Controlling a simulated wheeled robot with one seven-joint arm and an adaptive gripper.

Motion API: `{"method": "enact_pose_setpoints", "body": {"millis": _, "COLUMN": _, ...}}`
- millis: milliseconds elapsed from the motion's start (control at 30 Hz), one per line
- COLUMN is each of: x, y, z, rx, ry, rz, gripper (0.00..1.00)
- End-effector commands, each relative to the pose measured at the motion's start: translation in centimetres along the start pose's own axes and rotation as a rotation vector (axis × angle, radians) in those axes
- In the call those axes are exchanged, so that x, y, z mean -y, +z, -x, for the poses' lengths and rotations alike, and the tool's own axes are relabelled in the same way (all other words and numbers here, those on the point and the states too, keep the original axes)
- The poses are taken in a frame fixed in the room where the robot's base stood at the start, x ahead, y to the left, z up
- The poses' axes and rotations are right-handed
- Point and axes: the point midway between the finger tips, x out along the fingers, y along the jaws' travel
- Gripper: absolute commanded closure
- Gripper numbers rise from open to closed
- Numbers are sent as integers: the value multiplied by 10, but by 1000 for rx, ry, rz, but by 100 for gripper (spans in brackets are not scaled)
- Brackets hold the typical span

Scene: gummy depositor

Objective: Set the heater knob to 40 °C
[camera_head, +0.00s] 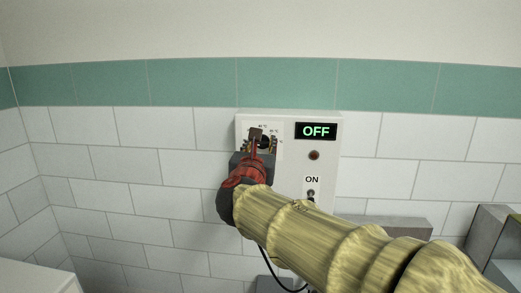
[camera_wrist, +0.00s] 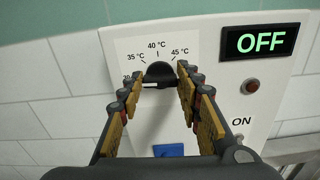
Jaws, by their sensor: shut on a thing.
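The heater control box (camera_head: 328,160) is a white panel on the tiled wall. Its black round knob (camera_wrist: 159,71) sits under a printed scale with 35, 40 and 45 °C marks; a mark at the left is partly hidden. My gripper (camera_wrist: 159,77) has one finger on each side of the knob and is shut on it. In the head view my gripper (camera_head: 258,141) covers much of the knob and dial. A short white line shows at the knob's lower left; I cannot tell the exact setting from it.
A display (camera_head: 316,131) reads OFF in green. Below it are a dark red lamp (camera_head: 314,155) and a toggle switch (camera_head: 311,194) under an ON label. A blue patch (camera_wrist: 168,150) shows below the knob. A grey ledge (camera_head: 390,225) lies at the lower right.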

Motion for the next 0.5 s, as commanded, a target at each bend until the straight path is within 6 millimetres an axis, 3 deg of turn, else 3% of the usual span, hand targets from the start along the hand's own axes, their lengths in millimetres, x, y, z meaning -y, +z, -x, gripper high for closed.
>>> {"method": "enact_pose_setpoints", "body": {"millis": 500, "x": 2, "y": -6, "z": 0, "rx": 3, "ry": 2, "rz": -427, "gripper": 91}}
